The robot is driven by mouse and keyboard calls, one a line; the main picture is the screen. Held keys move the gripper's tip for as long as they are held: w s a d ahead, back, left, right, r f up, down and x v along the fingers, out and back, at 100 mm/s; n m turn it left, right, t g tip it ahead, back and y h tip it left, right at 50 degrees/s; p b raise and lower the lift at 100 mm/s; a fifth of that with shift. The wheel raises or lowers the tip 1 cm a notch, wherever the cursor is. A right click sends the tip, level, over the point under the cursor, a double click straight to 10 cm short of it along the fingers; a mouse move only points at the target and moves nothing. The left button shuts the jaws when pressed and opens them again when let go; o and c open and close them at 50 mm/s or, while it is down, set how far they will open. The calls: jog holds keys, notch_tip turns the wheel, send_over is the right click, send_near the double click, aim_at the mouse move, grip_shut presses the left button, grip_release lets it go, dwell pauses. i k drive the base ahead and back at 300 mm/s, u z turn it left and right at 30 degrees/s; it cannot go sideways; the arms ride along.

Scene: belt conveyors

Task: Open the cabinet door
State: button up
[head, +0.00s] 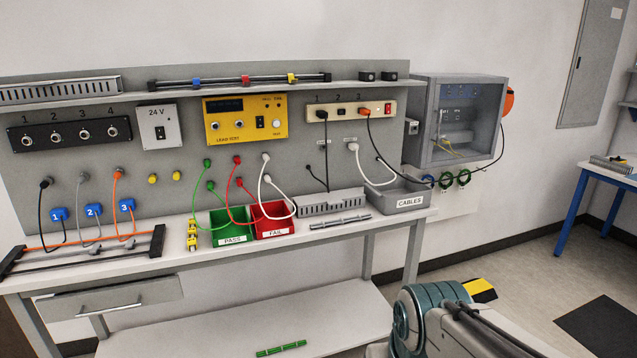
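A grey cabinet (416,140) is mounted at the right end of the workbench's back panel. Its front door has a clear window (470,108), and through it I see several small devices and yellow wires. The door looks shut. A small grey fitting (411,127) sits at the cabinet's left side; I cannot tell whether it is a handle or a latch. A second, taller grey cabinet (597,65) is on the wall at the far right, with a dark handle slot on its left; its door looks shut. My arm shows at the bottom right, but no gripper fingers are visible.
The workbench (330,238) holds a green PASS bin (232,238), a red FAIL bin (275,232) and a grey CABLES tray (410,202). Cables hang below the cabinet. A blue-legged table (570,215) stands at the right. Floor between bench and table looks mostly clear.

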aim_at(434, 84)
jog(key=i, duration=1.15)
jog(key=z, duration=1.8)
jog(key=i, duration=1.95)
jog(key=u, duration=0.65)
